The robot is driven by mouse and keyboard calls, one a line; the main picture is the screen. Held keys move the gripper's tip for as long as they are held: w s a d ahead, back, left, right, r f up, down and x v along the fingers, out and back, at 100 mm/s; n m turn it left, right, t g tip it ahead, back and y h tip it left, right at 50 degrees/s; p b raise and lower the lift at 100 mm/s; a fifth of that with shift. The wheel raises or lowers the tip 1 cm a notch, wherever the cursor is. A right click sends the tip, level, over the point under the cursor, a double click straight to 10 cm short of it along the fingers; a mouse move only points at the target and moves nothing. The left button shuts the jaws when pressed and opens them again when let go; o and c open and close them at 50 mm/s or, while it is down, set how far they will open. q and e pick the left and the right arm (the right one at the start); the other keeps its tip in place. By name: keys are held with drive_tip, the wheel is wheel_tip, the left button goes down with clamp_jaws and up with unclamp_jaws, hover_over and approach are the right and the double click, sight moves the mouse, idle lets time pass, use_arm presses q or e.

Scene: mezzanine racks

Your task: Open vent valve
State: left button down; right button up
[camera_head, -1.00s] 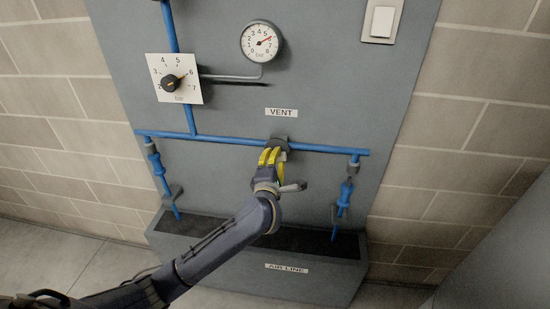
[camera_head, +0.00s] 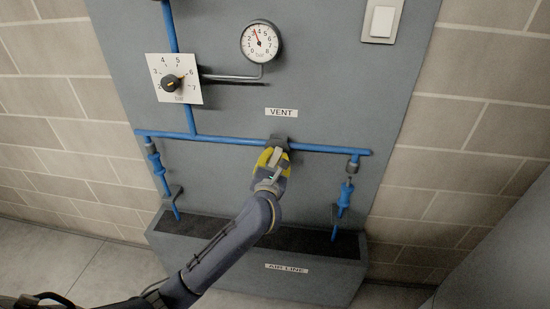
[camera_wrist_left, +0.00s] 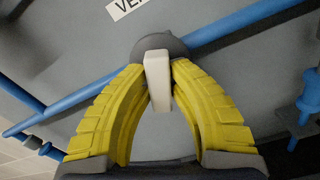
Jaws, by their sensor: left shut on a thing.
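The vent valve has a dark grey body (camera_head: 279,141) on the blue horizontal pipe, just under the VENT label (camera_head: 281,112). Its pale handle shows in the left wrist view (camera_wrist_left: 158,78), between two yellow fingers. My left gripper (camera_head: 271,160) is at the valve, and in the left wrist view the fingers (camera_wrist_left: 159,82) are shut on the handle from both sides. The round pressure gauge (camera_head: 260,42) above has its red needle pointing up and left, near 3. My right gripper is not in view.
A square regulator dial (camera_head: 173,79) with a black knob is at the upper left. Blue hose drops (camera_head: 345,193) hang on both sides. A grey trough (camera_head: 315,270) labelled AIR LINE is below, and a white switch (camera_head: 382,21) is at the upper right.

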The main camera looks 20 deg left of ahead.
use_arm(q)
drive_tip(key=shift+n, duration=2)
drive_tip(key=c, duration=1.2)
unclamp_jaws()
drive_tip(key=shift+c, duration=0.2)
drive_tip(key=s+d, duration=0.1)
drive_tip(key=s, duration=1.1)
drive_tip(key=shift+d, duration=0.35)
drive_tip(key=shift+r, duration=0.1)
